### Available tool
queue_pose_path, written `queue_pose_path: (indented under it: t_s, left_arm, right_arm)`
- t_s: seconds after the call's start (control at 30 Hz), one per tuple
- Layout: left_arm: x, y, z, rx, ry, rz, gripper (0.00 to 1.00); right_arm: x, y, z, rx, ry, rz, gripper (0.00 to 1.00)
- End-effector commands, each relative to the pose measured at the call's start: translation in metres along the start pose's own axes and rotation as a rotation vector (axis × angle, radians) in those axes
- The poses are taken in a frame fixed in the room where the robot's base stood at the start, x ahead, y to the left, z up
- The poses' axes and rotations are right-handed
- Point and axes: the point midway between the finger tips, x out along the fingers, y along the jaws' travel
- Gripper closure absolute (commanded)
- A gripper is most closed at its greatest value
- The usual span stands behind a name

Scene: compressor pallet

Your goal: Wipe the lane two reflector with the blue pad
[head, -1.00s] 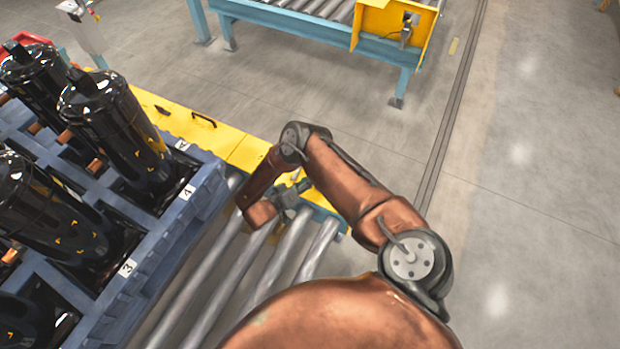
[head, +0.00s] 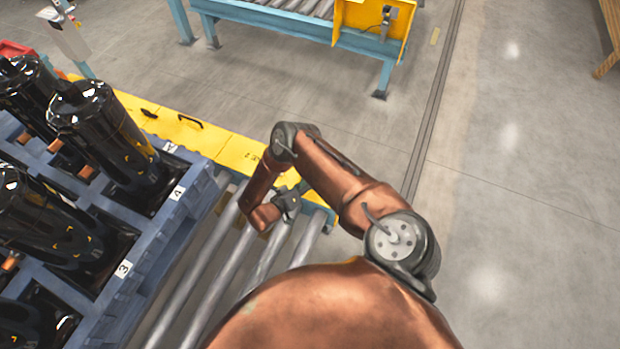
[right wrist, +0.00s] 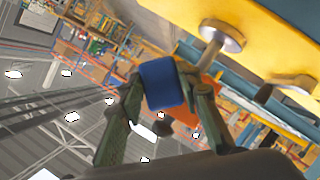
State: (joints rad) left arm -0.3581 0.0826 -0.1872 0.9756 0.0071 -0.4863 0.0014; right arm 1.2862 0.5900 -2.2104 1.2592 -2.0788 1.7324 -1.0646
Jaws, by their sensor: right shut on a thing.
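My right gripper (right wrist: 163,95) is shut on the blue pad (right wrist: 163,84), a small block between its two fingers in the right wrist view. In the head view the right gripper (head: 288,203) is low beside the rollers (head: 262,250) and yellow edge plate; the pad is hidden there. In the right wrist view a round silver disc (right wrist: 222,36) on a short stem stands out below a yellow surface (right wrist: 245,18), apart from the pad. I cannot tell whether this is the lane two reflector. My left gripper is out of view.
A blue pallet (head: 150,245) with several black compressors (head: 105,130) stands on the left, labelled 3 and 4. A yellow plate (head: 225,148) borders the rollers. Another conveyor (head: 300,32) stands at the back. The floor (head: 520,220) on the right is clear.

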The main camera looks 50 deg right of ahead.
Motion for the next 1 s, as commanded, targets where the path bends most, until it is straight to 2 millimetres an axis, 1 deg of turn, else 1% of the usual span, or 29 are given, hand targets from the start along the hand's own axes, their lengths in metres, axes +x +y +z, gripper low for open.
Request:
queue_pose_path:
  t_s: [0.13, 0.43, 0.73, 1.0]
  left_arm:
    - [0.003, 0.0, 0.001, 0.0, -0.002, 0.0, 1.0]
    - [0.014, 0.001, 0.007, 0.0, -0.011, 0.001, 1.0]
    - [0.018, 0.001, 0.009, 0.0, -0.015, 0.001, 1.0]
    - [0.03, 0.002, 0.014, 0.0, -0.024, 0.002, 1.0]
  right_arm:
    - [0.0, -0.005, -0.004, 0.002, 0.004, -0.002, 0.88]
    - [-0.008, -0.023, -0.019, 0.003, 0.004, -0.002, 0.88]
    - [-0.011, -0.03, -0.027, 0.002, 0.003, -0.002, 0.88]
    - [-0.015, -0.047, -0.041, 0.002, 0.004, -0.002, 0.88]
